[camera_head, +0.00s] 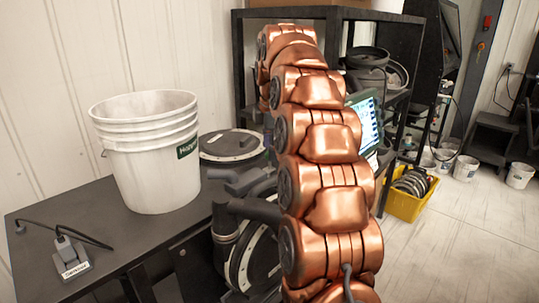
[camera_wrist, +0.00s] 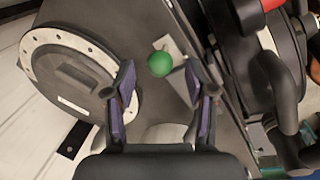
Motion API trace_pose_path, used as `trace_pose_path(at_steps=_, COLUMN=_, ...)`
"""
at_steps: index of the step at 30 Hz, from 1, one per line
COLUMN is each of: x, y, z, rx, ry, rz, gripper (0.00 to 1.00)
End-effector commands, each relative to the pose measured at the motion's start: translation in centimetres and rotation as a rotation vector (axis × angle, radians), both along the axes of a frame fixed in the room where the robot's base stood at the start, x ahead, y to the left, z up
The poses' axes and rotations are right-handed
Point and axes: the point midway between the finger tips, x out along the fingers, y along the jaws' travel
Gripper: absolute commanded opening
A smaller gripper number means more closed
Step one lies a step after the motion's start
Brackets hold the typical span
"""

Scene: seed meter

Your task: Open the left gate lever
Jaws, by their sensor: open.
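In the wrist view a round green knob (camera_wrist: 160,64), likely the end of a gate lever, stands out from a grey panel (camera_wrist: 147,22). A pale slotted plate lies beside it. My gripper (camera_wrist: 159,80) is open, with its purple-padded fingers on either side of the line to the knob. The knob sits near the fingertips, and I cannot tell whether it is between them or just beyond. No finger visibly touches it. In the head view my copper-coloured arm covers the middle, and the knob cannot be made out there.
A round pale-rimmed cover (camera_wrist: 68,70) is left of the fingers. Black parts and a thick curved pipe (camera_wrist: 278,88) crowd the right, with a red piece (camera_wrist: 270,4) above. A white bucket (camera_head: 152,150) stands on the dark table (camera_head: 110,240); a yellow crate (camera_head: 404,204) is on the floor.

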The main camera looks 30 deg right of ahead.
Motion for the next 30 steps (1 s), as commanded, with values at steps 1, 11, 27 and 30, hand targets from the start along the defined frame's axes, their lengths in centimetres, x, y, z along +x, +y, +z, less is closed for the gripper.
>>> trace_pose_path(at_steps=1, x=0.0, y=0.0, z=-0.2, rx=0.000, ry=0.001, rz=0.000, gripper=0.55)
trace_pose_path(at_steps=11, x=0.6, y=-0.1, z=-2.6, rx=-0.001, ry=-0.002, rz=0.002, gripper=0.55)
trace_pose_path(at_steps=27, x=0.7, y=-0.1, z=-3.2, rx=0.000, ry=-0.001, rz=0.003, gripper=0.48)
trace_pose_path(at_steps=30, x=0.6, y=-0.1, z=-3.2, rx=0.000, ry=-0.001, rz=0.003, gripper=0.37)
